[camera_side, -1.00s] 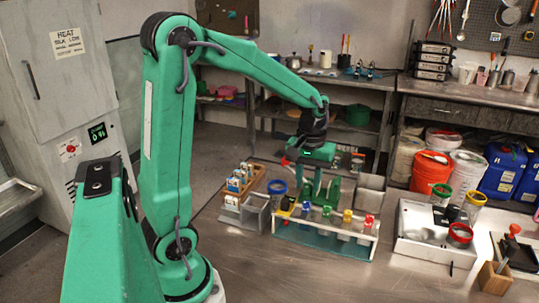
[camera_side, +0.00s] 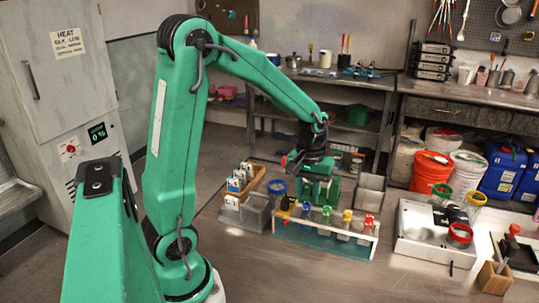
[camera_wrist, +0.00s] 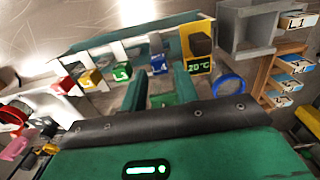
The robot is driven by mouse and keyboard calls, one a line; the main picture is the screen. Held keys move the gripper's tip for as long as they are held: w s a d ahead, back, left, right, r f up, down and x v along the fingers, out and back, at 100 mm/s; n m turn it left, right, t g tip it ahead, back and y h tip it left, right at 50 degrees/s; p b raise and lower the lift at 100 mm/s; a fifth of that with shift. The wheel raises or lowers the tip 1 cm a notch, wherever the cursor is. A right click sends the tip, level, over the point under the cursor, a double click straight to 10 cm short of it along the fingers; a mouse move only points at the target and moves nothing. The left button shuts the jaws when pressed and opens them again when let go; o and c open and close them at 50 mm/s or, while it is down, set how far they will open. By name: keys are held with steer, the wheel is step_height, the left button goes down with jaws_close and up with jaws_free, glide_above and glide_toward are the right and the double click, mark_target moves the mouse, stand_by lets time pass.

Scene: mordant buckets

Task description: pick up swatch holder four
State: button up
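In the side view, a clear rack (camera_side: 325,240) holds a row of colour-topped holders. The wrist view shows red (camera_wrist: 65,85), yellow (camera_wrist: 91,78), green (camera_wrist: 121,72) and blue (camera_wrist: 158,66) tops. The blue one seems to be four, though its mark is too small to read surely. My gripper (camera_wrist: 158,80) is open, its two green fingers spread on either side of the blue top's line. I cannot tell whether they reach past it or touch it. In the side view my gripper (camera_side: 320,198) is low behind the rack.
A black-topped yellow block (camera_wrist: 199,62) reading 20 °C stands close by the blue top. A blue-rimmed jar (camera_wrist: 229,90) is beside the right finger. A grey bin (camera_side: 257,212) and a wooden card rack (camera_side: 257,177) stand left of the rack. Open table lies in front.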

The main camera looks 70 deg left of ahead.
mark_target(307, 203)
steer(key=shift+f, duration=2.1)
jaws_close()
